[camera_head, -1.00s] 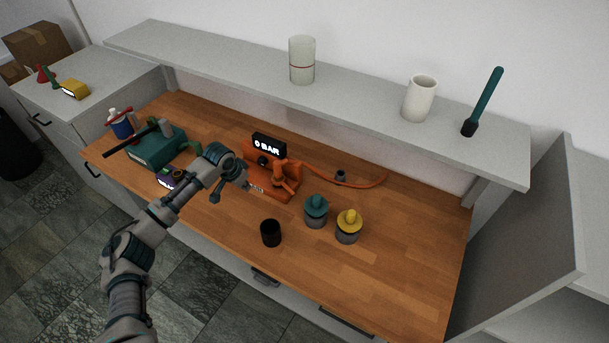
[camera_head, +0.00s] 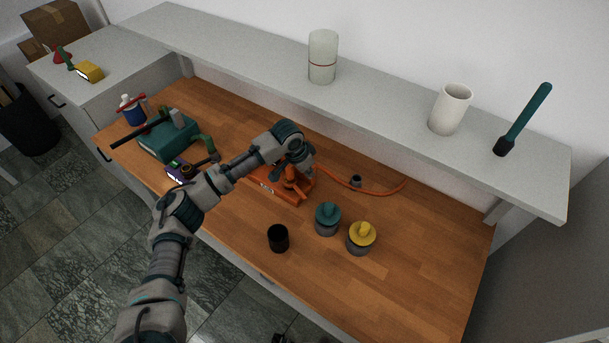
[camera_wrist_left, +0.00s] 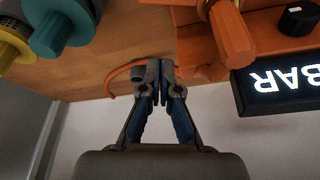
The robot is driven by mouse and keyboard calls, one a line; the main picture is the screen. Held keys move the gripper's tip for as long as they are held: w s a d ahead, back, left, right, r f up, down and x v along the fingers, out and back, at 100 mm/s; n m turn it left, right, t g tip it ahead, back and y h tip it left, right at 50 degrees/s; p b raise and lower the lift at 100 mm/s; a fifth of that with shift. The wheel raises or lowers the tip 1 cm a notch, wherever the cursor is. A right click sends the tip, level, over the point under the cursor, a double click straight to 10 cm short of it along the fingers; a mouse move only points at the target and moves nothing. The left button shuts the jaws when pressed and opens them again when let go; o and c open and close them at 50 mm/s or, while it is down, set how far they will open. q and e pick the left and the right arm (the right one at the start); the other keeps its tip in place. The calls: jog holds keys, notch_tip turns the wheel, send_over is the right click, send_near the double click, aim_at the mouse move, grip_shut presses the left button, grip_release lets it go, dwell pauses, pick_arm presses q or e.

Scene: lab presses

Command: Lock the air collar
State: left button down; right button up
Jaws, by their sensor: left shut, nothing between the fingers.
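The orange press (camera_head: 297,190) stands on the wooden bench, partly covered by my left arm. In the left wrist view its orange body and handle (camera_wrist_left: 230,30) show at the upper right, with a lit BAR display (camera_wrist_left: 282,88). An orange hose (camera_head: 385,189) runs right from it, with a small grey collar-like fitting (camera_head: 356,181) on the bench beside it. My left gripper (camera_wrist_left: 161,78) is shut and empty. In the wrist view its tips overlap the hose, just right of the fitting (camera_wrist_left: 137,74); contact cannot be told.
A teal-topped jar (camera_head: 327,219), a yellow-topped jar (camera_head: 361,238) and a black cup (camera_head: 278,238) stand in front. A teal device (camera_head: 167,141) is at the left. The shelf (camera_head: 385,97) overhangs the back. The bench's right part is clear.

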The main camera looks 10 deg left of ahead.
aim_at(295, 187)
pick_arm(q)
jog(key=x, duration=0.5)
jog(key=d+x, duration=0.1)
jog(key=x, duration=0.1)
jog(key=shift+s+f, duration=0.1)
jog(key=s+a+p, duration=0.1)
jog(key=s+a, duration=0.1)
jog(key=a, duration=0.1)
jog(key=shift+s+a+f, duration=0.1)
jog(key=shift+s+f, duration=0.05)
jog(key=shift+s, duration=0.1)
jog(key=shift+s+a, duration=0.2)
jog(key=shift+a, duration=0.05)
jog(key=shift+f, duration=0.1)
pick_arm(e)
jog(key=shift+w+d+r, duration=0.2)
jog(key=shift+w+r, duration=0.3)
jog(key=shift+w, duration=0.1)
pick_arm(q)
jog(key=shift+w+d, duration=0.1)
jog(key=shift+d, duration=0.15)
jog(key=shift+d, duration=0.1)
pick_arm(e)
jog(key=shift+d+r, duration=0.1)
